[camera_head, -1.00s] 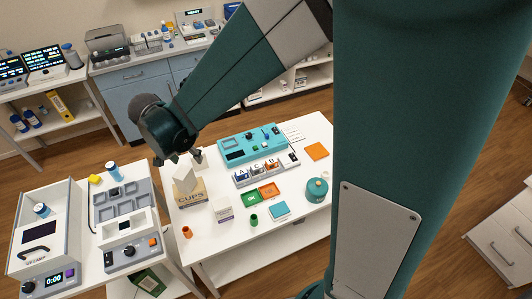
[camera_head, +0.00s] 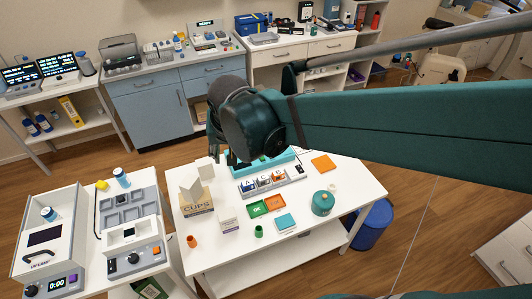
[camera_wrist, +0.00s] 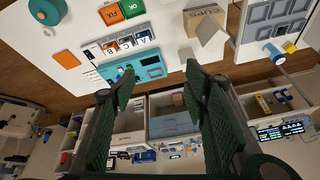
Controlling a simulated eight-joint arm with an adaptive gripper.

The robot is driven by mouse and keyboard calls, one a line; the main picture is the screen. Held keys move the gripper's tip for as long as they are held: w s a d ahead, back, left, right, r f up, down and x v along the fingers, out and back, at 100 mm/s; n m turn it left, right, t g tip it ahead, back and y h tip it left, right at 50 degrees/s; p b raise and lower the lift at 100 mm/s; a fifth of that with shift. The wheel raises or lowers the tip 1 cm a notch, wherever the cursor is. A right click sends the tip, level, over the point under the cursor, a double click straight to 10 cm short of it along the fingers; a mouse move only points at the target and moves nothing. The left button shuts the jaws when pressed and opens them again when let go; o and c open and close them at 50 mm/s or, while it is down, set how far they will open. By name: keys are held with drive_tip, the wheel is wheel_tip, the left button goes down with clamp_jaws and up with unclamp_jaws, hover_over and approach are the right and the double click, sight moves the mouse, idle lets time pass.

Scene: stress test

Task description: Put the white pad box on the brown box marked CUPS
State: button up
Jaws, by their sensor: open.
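The brown box marked CUPS (camera_head: 199,209) stands at the left side of the white table, with pale upright flaps or panels at its top. In the wrist view the CUPS box (camera_wrist: 203,15) is at the top. My gripper (camera_head: 243,160) is above the table's back part, right of the CUPS box. In the wrist view my gripper (camera_wrist: 158,82) is open and empty.
A teal device (camera_wrist: 140,68), a rack marked A, B, C (camera_head: 264,182), green and orange trays (camera_head: 267,204), a teal round pot (camera_head: 323,203) and orange (camera_head: 192,241) and green (camera_head: 259,231) cups share the table. A bench with instruments (camera_head: 130,205) stands left.

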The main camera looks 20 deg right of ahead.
drive_tip(key=s+d+r+n+t, duration=0.1)
drive_tip(key=s+d, duration=0.3)
drive_tip(key=s, duration=0.2)
drive_tip(key=s+d+r+n+t, duration=0.1)
drive_tip(key=s+d+r+n, duration=0.1)
drive_tip(key=s+d, duration=0.2)
drive_tip(key=shift+s+r+n+y, duration=0.25)
drive_tip(key=shift+s+n+y, duration=0.05)
drive_tip(key=shift+s, duration=1.1)
